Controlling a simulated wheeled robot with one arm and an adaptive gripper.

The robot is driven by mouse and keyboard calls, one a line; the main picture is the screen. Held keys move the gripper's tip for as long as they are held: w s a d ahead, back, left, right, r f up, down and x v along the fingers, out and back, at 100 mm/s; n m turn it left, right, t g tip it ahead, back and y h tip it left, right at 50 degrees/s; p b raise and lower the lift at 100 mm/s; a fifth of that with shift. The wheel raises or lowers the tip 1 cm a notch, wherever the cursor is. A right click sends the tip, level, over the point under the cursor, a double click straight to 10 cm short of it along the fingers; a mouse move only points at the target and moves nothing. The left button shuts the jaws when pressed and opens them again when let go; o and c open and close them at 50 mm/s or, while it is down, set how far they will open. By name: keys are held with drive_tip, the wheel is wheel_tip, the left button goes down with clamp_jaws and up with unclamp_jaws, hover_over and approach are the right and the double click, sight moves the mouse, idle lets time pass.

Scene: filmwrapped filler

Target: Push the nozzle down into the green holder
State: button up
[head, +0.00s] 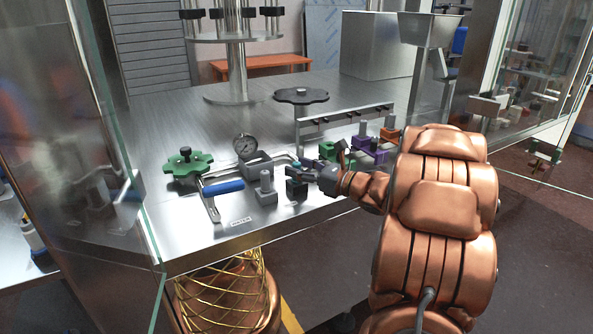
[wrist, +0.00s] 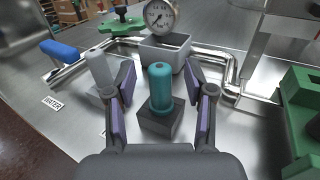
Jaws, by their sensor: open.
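A teal, bottle-shaped nozzle (wrist: 160,88) stands upright on a dark square block (wrist: 159,122) in the wrist view. My gripper (wrist: 165,92) is open, with one purple-padded finger on each side of the nozzle and a visible gap on both sides. The green holder (wrist: 303,100) is at the right of the wrist view, cut off by the edge; its inside cannot be made out. In the head view the green holder (head: 327,150) shows behind my gripper (head: 308,180), near purple blocks.
A grey peg on a grey block (head: 265,191) stands left of my gripper. Behind are a pressure gauge (wrist: 160,17), a grey open box (wrist: 165,53) and steel pipes. A blue-handled lever (head: 222,187) and green handwheel (head: 187,163) lie further left. Purple blocks (head: 366,150) stand right.

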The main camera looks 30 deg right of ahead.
drive_tip(key=shift+w+a, duration=0.15)
drive_tip(key=shift+w, duration=0.3)
clamp_jaws()
